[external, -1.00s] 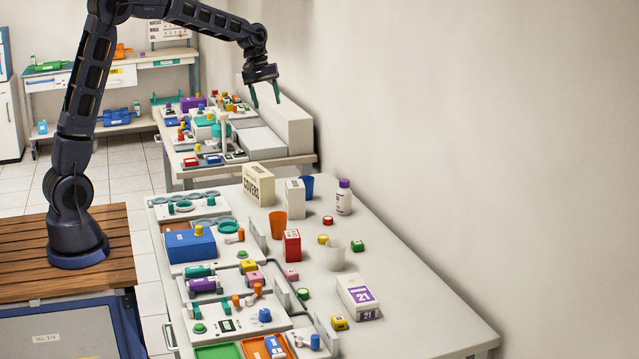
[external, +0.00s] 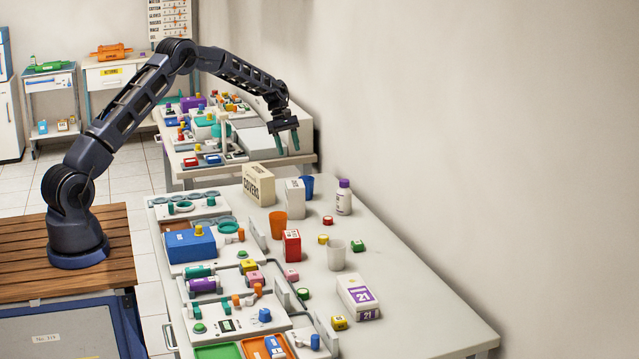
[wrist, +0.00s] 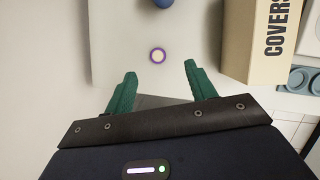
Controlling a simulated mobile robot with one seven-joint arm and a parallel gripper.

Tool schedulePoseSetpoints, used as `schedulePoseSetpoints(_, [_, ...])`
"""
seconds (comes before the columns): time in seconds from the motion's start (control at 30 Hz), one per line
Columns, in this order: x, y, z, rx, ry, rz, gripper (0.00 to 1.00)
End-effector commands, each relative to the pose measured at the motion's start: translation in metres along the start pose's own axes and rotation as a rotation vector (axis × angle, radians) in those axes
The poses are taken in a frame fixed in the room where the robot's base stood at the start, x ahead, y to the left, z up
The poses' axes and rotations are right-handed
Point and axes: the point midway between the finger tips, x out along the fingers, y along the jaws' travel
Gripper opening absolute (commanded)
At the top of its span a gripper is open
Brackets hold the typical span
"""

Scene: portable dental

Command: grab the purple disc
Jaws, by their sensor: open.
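In the external view my gripper (external: 287,147) hangs fingers down above the far end of the near table, beyond the COVERS box. I cannot make out the disc in the external view.
The COVERS box (external: 258,184) stands close by, on the right in the wrist view (wrist: 258,40). A blue object (wrist: 164,3) is at the wrist view's top edge. A white box (external: 294,191), a blue cup (external: 308,182) and a purple-capped bottle (external: 344,200) stand nearby. The wall is close.

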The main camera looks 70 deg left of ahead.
Motion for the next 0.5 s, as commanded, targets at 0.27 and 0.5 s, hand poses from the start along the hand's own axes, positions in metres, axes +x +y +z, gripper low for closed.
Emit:
schedulePoseSetpoints(0.27, [0.020, 0.007, -0.022, -0.055, -0.014, -0.003, 0.56])
schedulePoseSetpoints(0.5, [0.049, 0.007, -0.021, -0.055, -0.014, -0.005, 0.56])
